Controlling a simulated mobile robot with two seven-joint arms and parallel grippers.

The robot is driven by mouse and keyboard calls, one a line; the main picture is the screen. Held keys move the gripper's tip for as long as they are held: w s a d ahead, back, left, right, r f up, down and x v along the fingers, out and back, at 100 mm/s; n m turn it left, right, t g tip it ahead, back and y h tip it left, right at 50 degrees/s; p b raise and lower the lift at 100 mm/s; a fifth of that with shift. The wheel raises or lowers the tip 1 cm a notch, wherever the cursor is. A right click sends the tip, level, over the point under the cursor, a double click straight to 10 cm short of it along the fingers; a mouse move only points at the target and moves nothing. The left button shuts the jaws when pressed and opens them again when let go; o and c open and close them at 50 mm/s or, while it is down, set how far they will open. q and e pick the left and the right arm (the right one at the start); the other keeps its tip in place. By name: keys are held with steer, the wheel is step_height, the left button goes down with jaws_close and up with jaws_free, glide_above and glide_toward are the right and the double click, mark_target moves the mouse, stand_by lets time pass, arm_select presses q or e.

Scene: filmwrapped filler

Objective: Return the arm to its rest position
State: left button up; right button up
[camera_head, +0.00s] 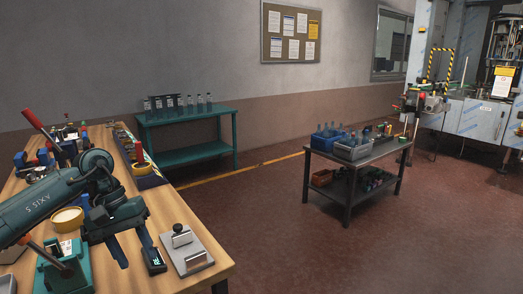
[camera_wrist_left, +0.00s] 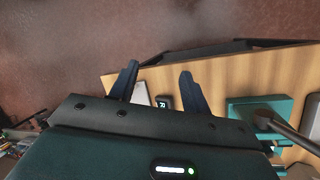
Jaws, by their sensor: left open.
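My left arm comes in from the left in the head view, over the wooden workbench (camera_head: 205,232). Its gripper (camera_head: 136,252) hangs above the front right part of the bench. In the left wrist view the two dark fingers of the left gripper (camera_wrist_left: 158,92) stand apart with nothing held between them. A small dark device with a lit letter (camera_head: 154,261) lies close by, and it shows beyond the gap between the fingers in the wrist view (camera_wrist_left: 164,103). My right gripper is not in view.
A metal block on a plate (camera_head: 186,250) and a green fixture (camera_head: 65,270) stand near the arm. Tape (camera_head: 68,219) and several tools crowd the bench. A green table (camera_head: 188,115) and a dark cart (camera_head: 345,160) stand beyond. The floor between is clear.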

arm_select(q)
steer(key=s+d+f+n+t+h, duration=0.2)
steer(key=s+d+n+t+h, duration=0.15)
steer(key=d+n+h, duration=0.7)
steer(key=s+d+f+n+t+h, duration=0.2)
steer(key=d+n+t+h, duration=0.3)
steer(key=d+n, duration=1.05)
steer(key=s+a+f+n+t+y, duration=0.1)
steer(key=a+f+n+t+y, duration=0.4)
steer(key=n, duration=0.9)
steer(key=s+a+f+n+t+y, duration=0.15)
steer(key=f+n+t+y, duration=0.4)
steer(key=n, duration=0.85)
steer(key=s+a+f+n+g+y, duration=0.2)
steer(key=s+f+n+g, duration=0.1)
steer(key=s+f+n, duration=0.3)
steer(key=s+a+f+n+g+y, duration=0.3)
steer(key=s+f+n+g, duration=0.1)
steer(key=s+f+n, duration=0.1)
step_height(320, 180, down, 2)
steer(key=shift+s+f+n+y, duration=0.3)
steer(key=shift+s+n, duration=0.1)
steer(key=shift+n, duration=0.3)
